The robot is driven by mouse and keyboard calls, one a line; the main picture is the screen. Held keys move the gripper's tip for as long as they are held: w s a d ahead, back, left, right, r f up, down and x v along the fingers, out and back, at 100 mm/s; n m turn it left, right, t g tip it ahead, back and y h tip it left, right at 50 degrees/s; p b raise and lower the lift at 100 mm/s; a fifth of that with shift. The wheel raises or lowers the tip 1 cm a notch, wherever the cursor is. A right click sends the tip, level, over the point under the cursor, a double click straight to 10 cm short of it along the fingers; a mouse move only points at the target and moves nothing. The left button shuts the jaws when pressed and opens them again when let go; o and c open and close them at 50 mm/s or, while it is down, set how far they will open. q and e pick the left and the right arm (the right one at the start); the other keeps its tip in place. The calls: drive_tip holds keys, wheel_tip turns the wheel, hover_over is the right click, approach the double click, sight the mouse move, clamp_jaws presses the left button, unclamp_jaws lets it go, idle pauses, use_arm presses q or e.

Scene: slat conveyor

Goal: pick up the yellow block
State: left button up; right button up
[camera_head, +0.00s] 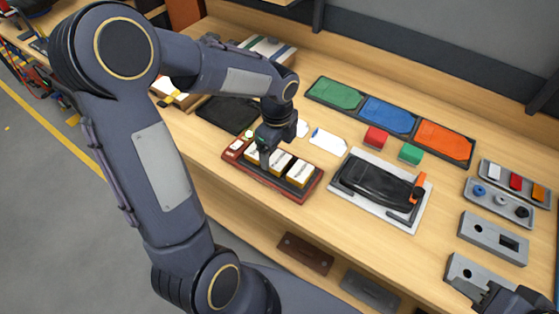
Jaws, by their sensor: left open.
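My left gripper (265,154) points down over the left part of a dark red tray (309,191). It is open, with its fingertips close to the blocks; whether they touch one is too small to tell. The tray holds a row of blocks with white labelled tops and yellowish sides, such as the middle block (280,164) and the right block (299,175). The left block (252,156) is partly hidden by my gripper. A small yellow-orange piece (539,193) sits in a grey holder at the far right. My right gripper (477,294) is at the lower right corner, partly cut off.
Green (335,93), blue (387,114) and orange (443,139) bins line the back. A red block (376,137) and a green block (411,153) stand before them. A black device (372,185) lies on a pale plate right of the tray. Grey fixtures (493,238) fill the right side.

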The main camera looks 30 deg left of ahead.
use_arm(q)
drive_tip(key=shift+f, duration=1.45)
drive_tip(key=c, duration=1.1)
drive_tip(key=shift+r, duration=0.55)
wheel_tip(320, 180, up, 2)
drive_tip(key=shift+r, duration=0.2)
drive_tip(key=s+d+r, duration=0.1)
drive_tip(key=s+r, duration=0.2)
drive_tip(key=s, duration=0.1)
drive_tip(key=s+d+r+b, duration=0.1)
drive_tip(key=s+d+r, duration=0.1)
drive_tip(key=s, duration=0.3)
drive_tip(key=s+d+r+b, duration=0.1)
drive_tip(key=s+r, duration=0.3)
drive_tip(key=shift+s+d+r, duration=0.15)
drive_tip(key=shift+s+r, duration=0.1)
drive_tip(key=shift+r, duration=0.05)
